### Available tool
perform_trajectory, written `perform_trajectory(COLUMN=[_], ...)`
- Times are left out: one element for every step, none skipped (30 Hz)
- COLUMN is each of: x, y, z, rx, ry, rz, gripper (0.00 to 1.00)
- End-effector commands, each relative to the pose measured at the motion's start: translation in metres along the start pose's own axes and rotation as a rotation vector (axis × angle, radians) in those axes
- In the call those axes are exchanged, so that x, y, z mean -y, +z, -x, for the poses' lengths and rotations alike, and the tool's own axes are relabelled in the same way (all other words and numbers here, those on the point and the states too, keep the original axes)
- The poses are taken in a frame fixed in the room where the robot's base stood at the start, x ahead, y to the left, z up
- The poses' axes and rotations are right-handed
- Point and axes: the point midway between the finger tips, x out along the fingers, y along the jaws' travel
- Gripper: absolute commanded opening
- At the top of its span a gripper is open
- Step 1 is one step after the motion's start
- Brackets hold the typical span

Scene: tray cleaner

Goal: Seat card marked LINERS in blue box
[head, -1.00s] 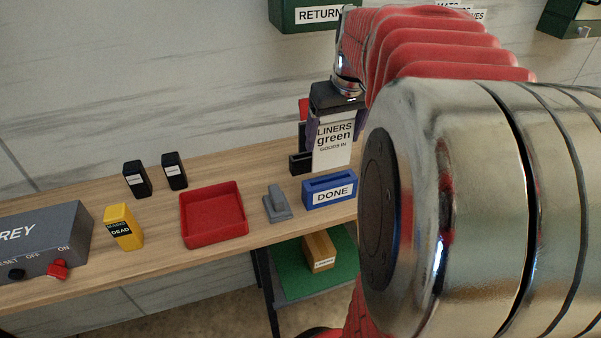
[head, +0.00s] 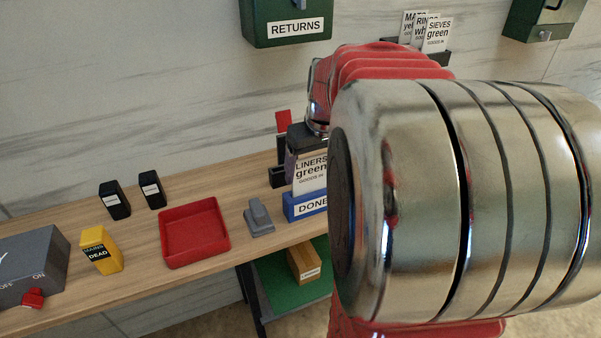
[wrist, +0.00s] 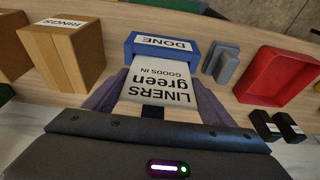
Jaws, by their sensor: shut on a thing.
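The white card marked LINERS green (head: 309,172) is upright in my gripper (head: 305,143), which is shut on its upper part. It also shows in the wrist view (wrist: 158,82) between the two purple-grey fingers (wrist: 158,104). The blue box (head: 303,207) labelled DONE stands on the wooden bench directly below the card. In the wrist view the card's lower end meets the slotted top of the blue box (wrist: 190,48). The blank lower strip of the card is largely hidden at the box, so I cannot tell how deep it sits. My arm covers the box's right end in the head view.
A grey block (head: 258,217) stands just left of the box, with a red tray (head: 194,237) beyond. A black holder with a red card (head: 283,122) is close behind. A brown RINGS box (wrist: 62,55) stands opposite in the wrist view.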

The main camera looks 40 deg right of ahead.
Motion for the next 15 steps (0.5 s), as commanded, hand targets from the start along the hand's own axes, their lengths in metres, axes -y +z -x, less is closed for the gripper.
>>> perform_trajectory(x=[0.0, 0.0, 0.0, 0.0, 0.0, 0.0, 0.0, 0.0, 0.0, 0.0, 0.0, 0.0, 0.0, 0.0, 0.0], y=[0.0, 0.001, 0.001, 0.002, 0.003, 0.005, 0.006, 0.007, 0.008, 0.009, 0.01, 0.01, 0.01, 0.01, 0.01], z=[0.0, -0.002, -0.004, -0.006, -0.009, -0.015, -0.018, -0.022, -0.027, -0.03, -0.033, -0.035, -0.036, -0.036, -0.036], rx=[0.0, 0.0, 0.001, 0.001, 0.002, 0.003, 0.002, 0.003, 0.003, 0.003, 0.003, 0.002, 0.001, 0.0, -0.001], ry=[0.0, 0.0, 0.0, 0.0, -0.001, -0.001, -0.001, -0.001, -0.001, -0.001, -0.001, -0.001, 0.0, 0.0, 0.0], rz=[0.0, -0.001, -0.001, -0.001, -0.001, -0.001, -0.001, -0.001, -0.002, -0.002, -0.002, -0.002, -0.002, -0.002, -0.002], gripper=[0.56, 0.56, 0.56, 0.56, 0.56, 0.56, 0.56, 0.56, 0.56, 0.56, 0.56, 0.56, 0.56, 0.56, 0.56])
